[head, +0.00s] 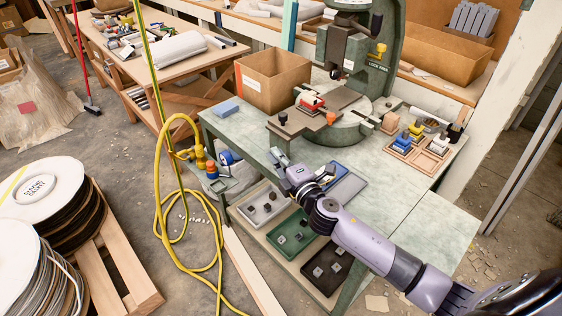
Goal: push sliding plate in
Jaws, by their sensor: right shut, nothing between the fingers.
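The green fly press (379,75) stands on the pale green worktable (395,168). The dark brown sliding plate (299,124) sits low at the front of the press and juts out towards the table's left front edge. A red block (312,102) sits on it, with a dark knob and an orange knob (331,118) near its front. My right gripper (277,153) is shut and empty, in front of and below the plate's outer end, apart from it as far as I can see. My left gripper is not in view.
A cardboard box (272,82) stands left of the press, and a tray of coloured blocks (432,146) at its right. Small trays (292,237) lie on the shelf below. A yellow hose (161,200) hangs to the left. The table's front right is clear.

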